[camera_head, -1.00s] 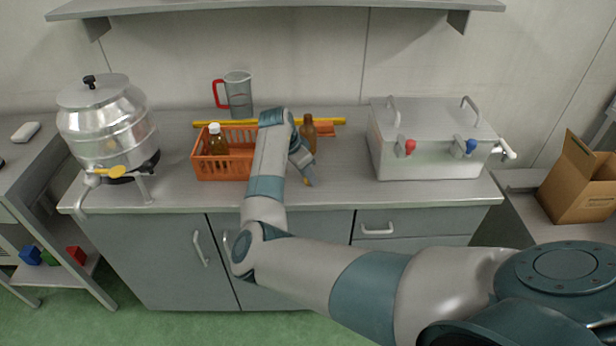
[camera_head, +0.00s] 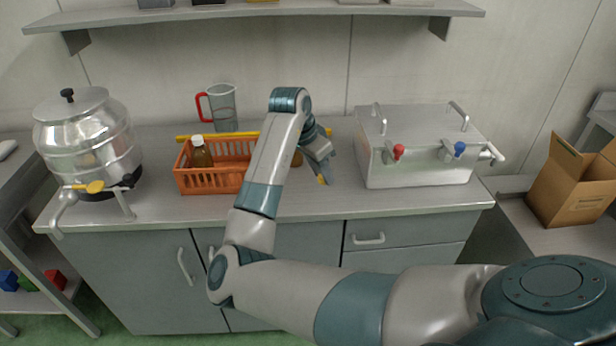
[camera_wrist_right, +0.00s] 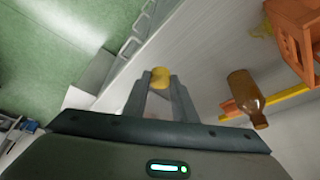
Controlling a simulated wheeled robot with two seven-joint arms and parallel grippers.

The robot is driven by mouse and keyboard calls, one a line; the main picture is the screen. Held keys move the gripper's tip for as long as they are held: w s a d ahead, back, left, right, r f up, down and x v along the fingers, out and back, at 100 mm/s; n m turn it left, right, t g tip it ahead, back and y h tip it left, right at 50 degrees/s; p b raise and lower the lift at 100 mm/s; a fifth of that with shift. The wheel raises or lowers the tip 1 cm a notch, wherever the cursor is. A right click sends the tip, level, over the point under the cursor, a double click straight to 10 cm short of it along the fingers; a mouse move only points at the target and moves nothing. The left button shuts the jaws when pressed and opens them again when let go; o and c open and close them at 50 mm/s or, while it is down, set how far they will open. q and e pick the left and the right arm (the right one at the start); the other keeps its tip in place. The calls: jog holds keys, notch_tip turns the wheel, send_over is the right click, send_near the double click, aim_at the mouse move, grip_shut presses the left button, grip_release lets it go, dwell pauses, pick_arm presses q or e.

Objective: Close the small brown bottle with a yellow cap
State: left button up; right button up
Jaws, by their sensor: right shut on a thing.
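The yellow cap (camera_wrist_right: 160,77) is between the fingertips of my right gripper (camera_head: 324,181), which is shut on it. In the head view the cap (camera_head: 321,180) shows as a small yellow spot at the fingertips, over the front part of the counter. The small brown bottle (camera_wrist_right: 245,95) shows in the right wrist view, with its neck uncapped, to the right of the gripper and apart from it. In the head view the bottle (camera_head: 297,159) is mostly hidden behind my right arm and hand. My left gripper is not in view.
A yellow bar (camera_head: 187,138) and a jug (camera_head: 222,108) are behind. A metal box with taps (camera_head: 420,160) stands right, a steel drum (camera_head: 88,140) left.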

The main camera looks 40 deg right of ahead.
jog(key=shift+s+d+r, duration=0.2)
jog(key=shift+s+r, duration=0.15)
jog(key=shift+s, duration=0.15)
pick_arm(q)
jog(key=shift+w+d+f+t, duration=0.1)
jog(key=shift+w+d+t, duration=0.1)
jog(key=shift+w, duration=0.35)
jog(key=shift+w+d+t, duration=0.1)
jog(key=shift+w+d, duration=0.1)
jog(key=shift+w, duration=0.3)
pick_arm(e)
jog(key=shift+s+d+r, duration=0.15)
jog(key=shift+s+r, duration=0.25)
jog(key=shift+s, duration=0.2)
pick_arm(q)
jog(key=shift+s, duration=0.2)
